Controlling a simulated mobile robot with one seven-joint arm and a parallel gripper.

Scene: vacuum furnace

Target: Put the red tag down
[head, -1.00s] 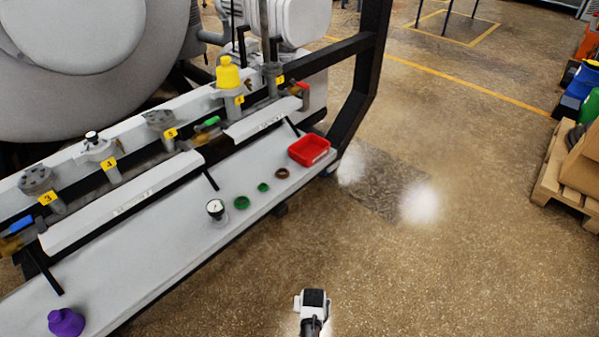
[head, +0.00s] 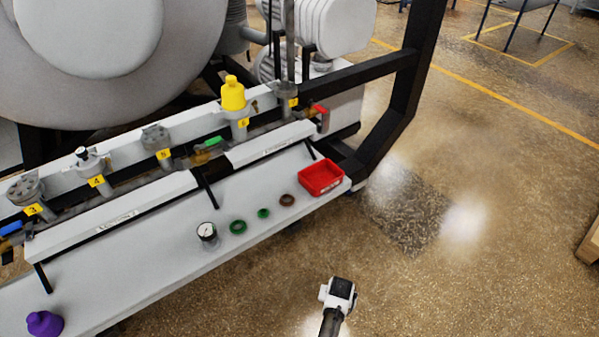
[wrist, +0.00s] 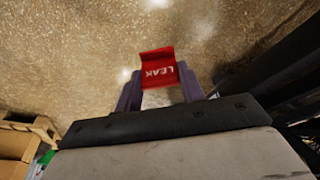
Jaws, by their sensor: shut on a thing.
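The red tag (wrist: 158,68), lettered "LEAK", is held between the two fingers of my gripper (wrist: 158,88) in the wrist view. My gripper is shut on it, with bare floor behind it. In the head view my gripper end (head: 338,292) is over the floor, to the right of and in front of the white shelf (head: 150,260). The tag cannot be made out in the head view.
On the shelf are a red tray (head: 321,177), a brown ring (head: 287,200), green rings (head: 238,227), a gauge (head: 206,232) and a purple piece (head: 45,323). Numbered valves and a yellow cap (head: 233,93) stand behind. A black frame post (head: 415,80) rises at the shelf's right end.

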